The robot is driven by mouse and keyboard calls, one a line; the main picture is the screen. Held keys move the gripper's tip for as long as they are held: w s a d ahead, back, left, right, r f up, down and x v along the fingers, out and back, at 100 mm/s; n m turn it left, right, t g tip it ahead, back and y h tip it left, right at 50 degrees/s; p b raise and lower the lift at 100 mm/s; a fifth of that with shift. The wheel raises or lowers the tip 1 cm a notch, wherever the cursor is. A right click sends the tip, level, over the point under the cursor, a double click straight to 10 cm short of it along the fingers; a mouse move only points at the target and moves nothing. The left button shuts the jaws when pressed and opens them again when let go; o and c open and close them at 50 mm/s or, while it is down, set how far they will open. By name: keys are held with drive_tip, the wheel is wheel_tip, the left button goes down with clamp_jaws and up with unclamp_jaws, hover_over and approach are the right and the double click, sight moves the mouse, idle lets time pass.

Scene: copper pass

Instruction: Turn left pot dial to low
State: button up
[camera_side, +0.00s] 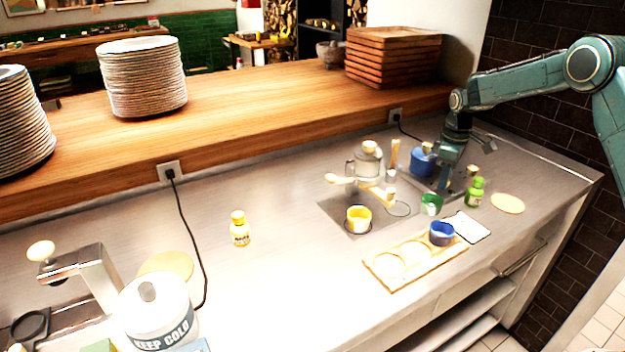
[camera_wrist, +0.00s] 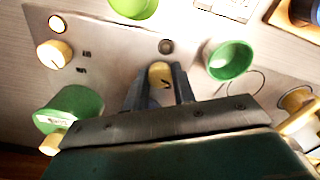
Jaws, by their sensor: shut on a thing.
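My gripper (camera_wrist: 159,82) is shut on a yellow dial (camera_wrist: 160,73), with one finger on each side of it. The dial has a dark mark on its top; an unlit round lamp (camera_wrist: 166,46) sits beyond it. A second yellow dial (camera_wrist: 54,53) stands on the same metal panel at the left of the wrist view, by a glowing lamp (camera_wrist: 57,23). In the side view my gripper (camera_side: 443,186) is low over the counter beside a blue pot (camera_side: 423,161). The held dial is hidden there. Its setting is not readable.
A green cup (camera_side: 431,204), a green bottle (camera_side: 475,192) and a glass kettle (camera_side: 368,163) stand close to my gripper. A yellow cup (camera_side: 358,219) and a wooden tray (camera_side: 390,279) are nearer the front. The counter's middle left is mostly clear.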

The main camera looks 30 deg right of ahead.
drive_tip(key=m, duration=0.4)
drive_tip(key=shift+m, duration=2)
drive_tip(key=o, duration=1)
drive_tip(key=shift+r, duration=0.1)
wheel_tip(320, 180, up, 14)
